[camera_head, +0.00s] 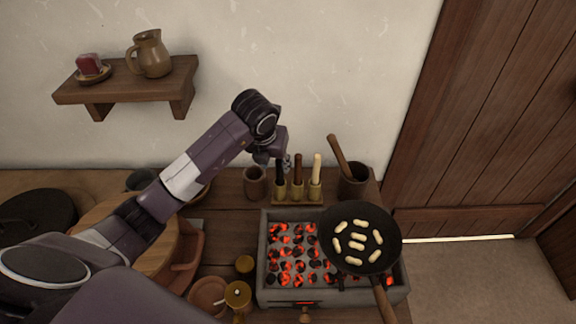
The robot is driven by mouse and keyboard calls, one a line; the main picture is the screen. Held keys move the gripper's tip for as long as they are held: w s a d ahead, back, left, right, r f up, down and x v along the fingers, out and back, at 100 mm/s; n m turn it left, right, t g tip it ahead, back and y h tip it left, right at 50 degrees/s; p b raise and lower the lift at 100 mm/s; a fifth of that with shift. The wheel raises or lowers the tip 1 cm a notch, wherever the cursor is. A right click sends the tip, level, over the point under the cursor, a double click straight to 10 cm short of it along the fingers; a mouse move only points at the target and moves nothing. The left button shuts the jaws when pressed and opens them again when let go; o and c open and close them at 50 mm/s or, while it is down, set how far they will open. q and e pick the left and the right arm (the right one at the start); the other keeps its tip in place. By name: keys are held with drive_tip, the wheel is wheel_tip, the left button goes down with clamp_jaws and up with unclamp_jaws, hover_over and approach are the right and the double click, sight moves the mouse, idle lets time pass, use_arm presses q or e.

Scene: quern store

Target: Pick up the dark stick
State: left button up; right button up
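A wooden holder (299,201) with three cups stands at the back of the table, near the wall. The dark stick (281,178) stands upright in its left cup. A reddish-brown stick (297,168) is in the middle cup and a pale stick (317,168) in the right one. My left gripper (284,163) is at the top of the dark stick and partly covers it. The fingers are small and dark here, so I cannot tell whether they touch or grip the stick. My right gripper is not in view.
A brown cup (255,183) stands just left of the holder, and a mortar with a pestle (353,181) just right. In front is a brazier (292,296) of glowing coals with a pan (361,211) on it. A shelf (122,90) with a jug hangs at upper left.

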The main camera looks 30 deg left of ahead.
sight(278, 167)
use_arm(q)
drive_tip(key=shift+w+f, duration=0.2)
drive_tip(key=shift+w, duration=0.15)
drive_tip(key=shift+f, duration=0.6)
drive_tip(key=shift+w+f+p, duration=0.35)
drive_tip(key=shift+f, duration=0.25)
drive_tip(key=x, duration=0.3)
drive_tip(key=shift+w+f+p, duration=0.25)
drive_tip(key=shift+w+p, duration=0.05)
drive_tip(key=shift+w, duration=0.1)
drive_tip(key=shift+f, duration=0.25)
drive_tip(key=shift+w, duration=0.1)
drive_tip(key=c, duration=0.8)
drive_tip(key=shift+a, duration=0.1)
clamp_jaws()
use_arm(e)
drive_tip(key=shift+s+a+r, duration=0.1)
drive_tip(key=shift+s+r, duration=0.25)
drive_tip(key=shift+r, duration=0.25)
